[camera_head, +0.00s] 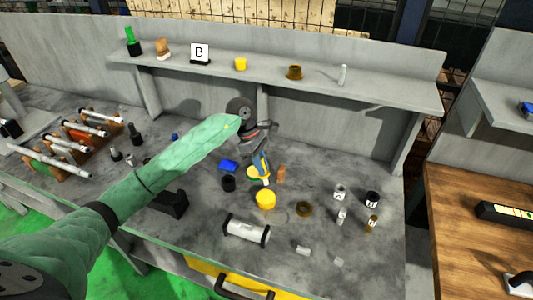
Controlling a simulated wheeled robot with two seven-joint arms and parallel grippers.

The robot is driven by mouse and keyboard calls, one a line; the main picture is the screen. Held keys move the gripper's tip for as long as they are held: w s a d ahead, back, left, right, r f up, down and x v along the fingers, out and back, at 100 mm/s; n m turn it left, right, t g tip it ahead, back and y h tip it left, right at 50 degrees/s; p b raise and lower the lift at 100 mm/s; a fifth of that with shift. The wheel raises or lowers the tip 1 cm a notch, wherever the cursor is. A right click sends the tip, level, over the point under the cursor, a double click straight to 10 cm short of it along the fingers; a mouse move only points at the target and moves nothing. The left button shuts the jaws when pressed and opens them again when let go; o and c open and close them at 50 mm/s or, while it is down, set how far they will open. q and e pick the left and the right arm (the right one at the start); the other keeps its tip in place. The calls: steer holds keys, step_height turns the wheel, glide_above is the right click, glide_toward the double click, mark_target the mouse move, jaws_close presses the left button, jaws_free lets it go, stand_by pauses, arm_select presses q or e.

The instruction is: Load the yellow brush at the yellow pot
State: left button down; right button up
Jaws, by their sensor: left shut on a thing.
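My left arm comes in from the left, and its dark gripper (262,150) points down over the middle of the bench. It is shut on a slim yellow and blue thing, which I take to be the yellow brush (262,165). The brush hangs roughly upright with its lower end toward the bench. The yellow pot (265,199) stands on the bench just in front of and below the brush; the two look apart. Whether the brush tip touches the bench is too small to tell. My right gripper is not in view.
Small labelled bottles (340,192) stand to the right. A shelf (300,82) runs behind.

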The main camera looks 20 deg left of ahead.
arm_select(q)
steer(key=shift+s+f, duration=0.1)
steer(key=shift+f, duration=0.6)
step_height(320, 180, down, 2)
steer(key=shift+f, duration=1.25)
steer(key=shift+f, duration=0.15)
steer(key=shift+f+b, duration=0.4)
steer(key=shift+b, duration=0.2)
